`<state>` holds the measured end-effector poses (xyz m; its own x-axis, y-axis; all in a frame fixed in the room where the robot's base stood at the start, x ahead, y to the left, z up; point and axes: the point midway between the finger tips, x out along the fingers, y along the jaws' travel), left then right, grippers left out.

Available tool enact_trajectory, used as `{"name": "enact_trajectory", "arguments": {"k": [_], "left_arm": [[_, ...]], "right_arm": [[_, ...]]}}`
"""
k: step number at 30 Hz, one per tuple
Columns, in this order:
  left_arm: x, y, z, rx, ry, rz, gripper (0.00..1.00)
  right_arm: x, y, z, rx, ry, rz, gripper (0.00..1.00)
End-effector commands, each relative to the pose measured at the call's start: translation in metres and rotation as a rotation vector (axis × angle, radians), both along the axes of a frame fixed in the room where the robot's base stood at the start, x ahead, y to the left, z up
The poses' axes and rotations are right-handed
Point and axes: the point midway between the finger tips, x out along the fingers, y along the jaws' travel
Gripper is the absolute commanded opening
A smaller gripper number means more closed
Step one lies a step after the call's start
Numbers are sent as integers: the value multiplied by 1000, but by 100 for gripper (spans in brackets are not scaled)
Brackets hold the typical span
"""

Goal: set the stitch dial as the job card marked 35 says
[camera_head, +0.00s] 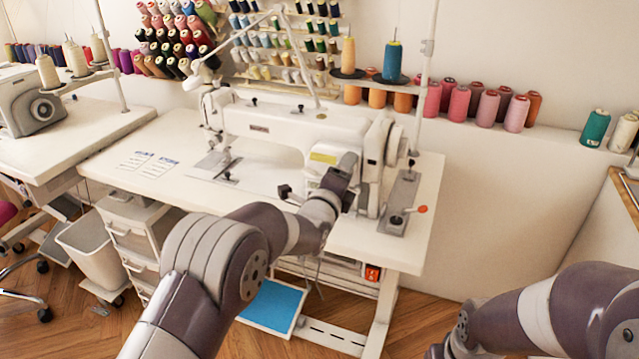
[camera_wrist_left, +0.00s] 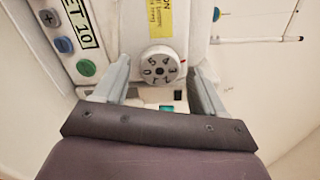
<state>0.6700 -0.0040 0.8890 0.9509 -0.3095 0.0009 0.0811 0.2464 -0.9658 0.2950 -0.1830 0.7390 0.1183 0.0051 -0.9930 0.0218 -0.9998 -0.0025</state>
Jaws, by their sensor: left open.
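A round grey stitch dial (camera_wrist_left: 160,68) with dark marks around its face is on the machine, in the left wrist view. The marks are too small to read surely. My left gripper (camera_wrist_left: 160,72) is open, with one finger on each side of the dial; whether they touch it I cannot tell. In the head view my left gripper (camera_head: 345,168) is at the front of the white sewing machine (camera_head: 270,122), and the dial is hidden there. Two job cards (camera_head: 135,160) (camera_head: 160,167) lie on the table left of the machine, their numbers unreadable. My right gripper is out of view.
Thread cones (camera_head: 480,105) line the wall. The white table's (camera_head: 100,178) left part is mostly clear.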

Motion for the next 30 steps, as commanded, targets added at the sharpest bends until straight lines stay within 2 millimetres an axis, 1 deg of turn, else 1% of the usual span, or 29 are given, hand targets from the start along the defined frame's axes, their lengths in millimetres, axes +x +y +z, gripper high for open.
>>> {"name": "enact_trajectory", "arguments": {"k": [4,8,20,30], "left_arm": [[0,0,0,-29,14,1,73],[0,0,3,-197,71,1,73],[0,1,8,-1153,381,4,73],[0,2,10,-1985,649,4,73]], "right_arm": [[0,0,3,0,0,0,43],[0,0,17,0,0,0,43],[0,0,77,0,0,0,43],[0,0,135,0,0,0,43]]}}
